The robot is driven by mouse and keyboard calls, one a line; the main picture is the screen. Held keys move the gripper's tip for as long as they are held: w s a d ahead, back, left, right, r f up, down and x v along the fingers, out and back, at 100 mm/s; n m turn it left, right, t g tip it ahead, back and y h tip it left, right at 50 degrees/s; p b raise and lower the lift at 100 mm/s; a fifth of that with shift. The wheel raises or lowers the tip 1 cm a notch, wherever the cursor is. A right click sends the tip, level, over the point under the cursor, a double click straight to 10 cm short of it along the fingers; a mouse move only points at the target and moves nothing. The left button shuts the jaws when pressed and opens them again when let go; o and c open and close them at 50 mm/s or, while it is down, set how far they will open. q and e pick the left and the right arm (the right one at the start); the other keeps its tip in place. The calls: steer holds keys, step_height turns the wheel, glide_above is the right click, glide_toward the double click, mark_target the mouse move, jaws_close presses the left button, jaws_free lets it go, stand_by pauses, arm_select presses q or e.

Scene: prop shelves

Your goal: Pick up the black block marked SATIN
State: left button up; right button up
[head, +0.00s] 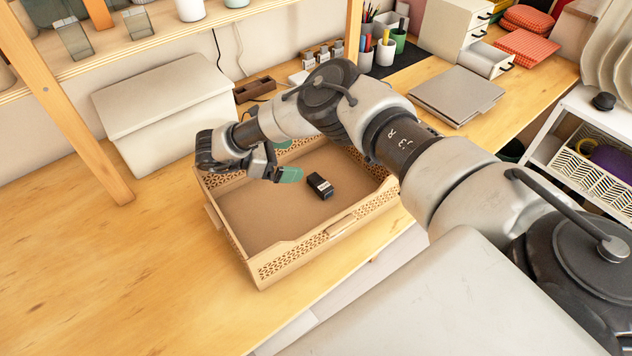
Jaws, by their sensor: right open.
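A small black block (320,186) with a pale label lies on the floor of a tan tray with patterned, pierced walls (290,262). The label is too small to read. My right gripper (285,160) is open and empty over the tray's back left part. It is up and to the left of the block and apart from it. Its fingers have green pads. My right arm comes in from the right and hides part of the tray's back wall. My left gripper is not in view.
The tray stands on a wooden desk (120,270), clear at the left. A white lidded box (165,105) stands behind it, next to a wooden shelf post (75,115). Grey folders (456,95), pen cups (386,50) and a white drawer unit (455,28) are at the back right.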

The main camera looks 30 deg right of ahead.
steer(key=b, duration=0.3)
glide_toward(320, 181)
steer(key=shift+s+d, duration=0.35)
steer(key=shift+d, duration=0.3)
steer(key=shift+f, duration=0.75)
steer(key=shift+s+d+r, duration=0.1)
steer(key=shift+s+d, duration=0.05)
steer(key=shift+d, duration=0.55)
steer(key=shift+s+d, duration=0.2)
steer(key=shift+d, duration=0.3)
steer(key=x, duration=0.4)
steer(key=shift+d+f+b, duration=0.15)
steer(key=shift+f+b, duration=0.15)
steer(key=shift+s+d, duration=0.1)
steer(key=shift+d, duration=0.2)
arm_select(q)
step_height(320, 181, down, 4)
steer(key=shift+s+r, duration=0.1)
arm_select(e)
steer(key=shift+c, duration=0.2)
